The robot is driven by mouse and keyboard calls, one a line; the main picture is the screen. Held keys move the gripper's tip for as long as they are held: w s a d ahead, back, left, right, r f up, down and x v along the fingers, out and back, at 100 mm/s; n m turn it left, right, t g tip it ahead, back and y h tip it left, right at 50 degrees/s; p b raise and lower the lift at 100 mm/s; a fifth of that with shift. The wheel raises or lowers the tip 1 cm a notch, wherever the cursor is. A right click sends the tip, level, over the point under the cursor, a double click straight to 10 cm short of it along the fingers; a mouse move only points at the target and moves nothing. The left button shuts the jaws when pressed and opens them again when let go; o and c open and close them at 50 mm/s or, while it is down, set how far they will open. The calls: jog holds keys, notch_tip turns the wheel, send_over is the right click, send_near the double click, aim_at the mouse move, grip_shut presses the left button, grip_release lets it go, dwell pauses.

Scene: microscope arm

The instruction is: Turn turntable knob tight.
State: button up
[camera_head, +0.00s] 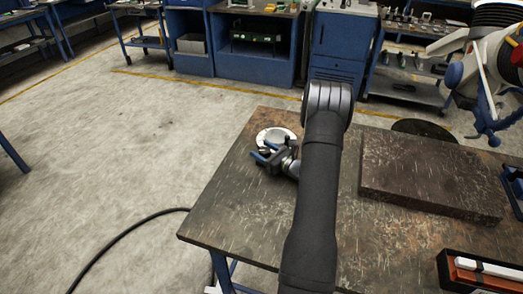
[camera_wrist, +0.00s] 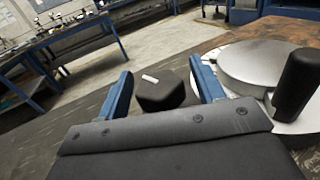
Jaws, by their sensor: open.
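The turntable (camera_head: 277,134) is a pale round disc on the workbench. In the wrist view its silver plate (camera_wrist: 262,64) lies to the right, with an upright black cylinder (camera_wrist: 297,84) at its near edge. The black knob (camera_wrist: 165,97) has a short white mark on top. My gripper (camera_head: 265,153) is low beside the turntable's near side, with its blue fingers spread. In the wrist view the knob shows between the two fingers of my gripper (camera_wrist: 160,72), with visible gaps on both sides. The knob's base is partly hidden behind the gripper body.
The worn workbench (camera_head: 235,215) has free room left of my arm. A raised dark slab (camera_head: 432,178) lies to the right. A tray with tools (camera_head: 485,272) is at the lower right, and a white-and-blue microscope (camera_head: 490,75) stands at the upper right.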

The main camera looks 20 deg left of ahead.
jog(key=shift+w+a, duration=0.15)
jog(key=shift+a, duration=0.3)
jog(key=c, duration=1)
jog(key=shift+w+d+m+t+h, duration=0.1)
jog(key=shift+w+m+t+h, duration=0.1)
jog(key=shift+m+t+h, duration=1.25)
jog(key=shift+t+y, duration=0.35)
jog(key=shift+t, duration=0.2)
jog(key=o, duration=1)
